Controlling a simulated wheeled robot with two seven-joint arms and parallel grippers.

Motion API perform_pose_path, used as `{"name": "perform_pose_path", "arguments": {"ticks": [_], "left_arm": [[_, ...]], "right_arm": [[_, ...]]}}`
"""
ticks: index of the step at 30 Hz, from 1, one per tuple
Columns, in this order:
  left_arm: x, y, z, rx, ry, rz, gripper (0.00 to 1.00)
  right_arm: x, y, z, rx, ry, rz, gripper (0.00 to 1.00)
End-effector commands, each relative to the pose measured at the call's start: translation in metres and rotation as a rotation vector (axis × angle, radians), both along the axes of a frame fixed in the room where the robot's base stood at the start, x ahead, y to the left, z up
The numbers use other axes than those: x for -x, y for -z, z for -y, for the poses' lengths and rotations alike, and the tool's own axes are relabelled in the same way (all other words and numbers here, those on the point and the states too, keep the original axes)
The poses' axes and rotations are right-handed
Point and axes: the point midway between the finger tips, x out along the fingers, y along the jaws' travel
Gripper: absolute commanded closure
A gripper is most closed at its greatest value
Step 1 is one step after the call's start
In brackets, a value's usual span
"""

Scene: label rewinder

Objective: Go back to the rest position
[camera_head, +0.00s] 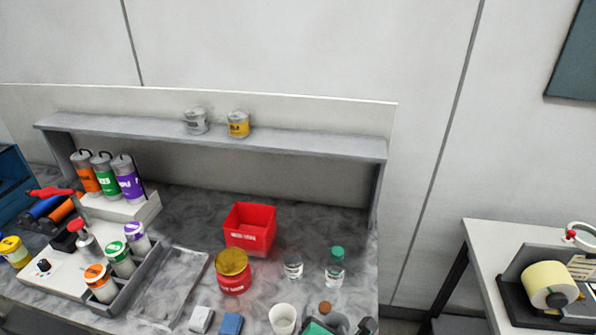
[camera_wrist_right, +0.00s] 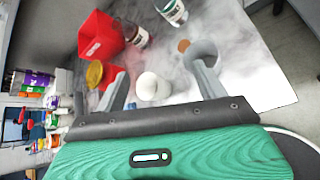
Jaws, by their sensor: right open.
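My right gripper (camera_head: 340,324) is at the bottom edge of the head view, partly cut off, over the bench's front right. In the right wrist view its two grey fingers stand apart (camera_wrist_right: 160,70) with nothing held between them. A white cup (camera_head: 282,319) stands just left of the gripper in the head view. In the wrist view the cup (camera_wrist_right: 153,88) shows in the gap beyond the fingers; I cannot tell how far off it is. My left gripper is not in view.
Near the right gripper stand a red bin (camera_head: 250,228), a yellow-lidded red jar (camera_head: 233,272), a clear jar (camera_head: 293,265), a green-capped bottle (camera_head: 335,267) and a small brown disc (camera_head: 325,307). The label rewinder with its yellow roll (camera_head: 548,284) is on a separate table, right.

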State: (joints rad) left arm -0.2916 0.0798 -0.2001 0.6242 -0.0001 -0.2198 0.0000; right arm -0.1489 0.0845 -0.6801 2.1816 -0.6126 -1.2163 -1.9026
Motion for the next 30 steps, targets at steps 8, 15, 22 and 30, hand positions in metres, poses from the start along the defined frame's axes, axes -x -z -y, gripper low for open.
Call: {"name": "perform_pose_path", "arguments": {"ticks": [8, 15, 22, 30], "left_arm": [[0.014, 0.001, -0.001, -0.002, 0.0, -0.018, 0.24], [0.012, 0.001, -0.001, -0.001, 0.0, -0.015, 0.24], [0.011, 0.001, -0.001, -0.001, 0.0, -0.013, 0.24], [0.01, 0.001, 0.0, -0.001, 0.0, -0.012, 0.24]], "right_arm": [[0.036, 0.032, 0.056, -0.479, 0.441, -0.187, 0.28], [0.081, 0.053, 0.104, -0.89, 0.932, -0.314, 0.28], [0.125, 0.063, 0.141, -1.196, 1.402, -0.363, 0.28], [0.161, 0.064, 0.165, -1.391, 1.782, -0.354, 0.28]]}}
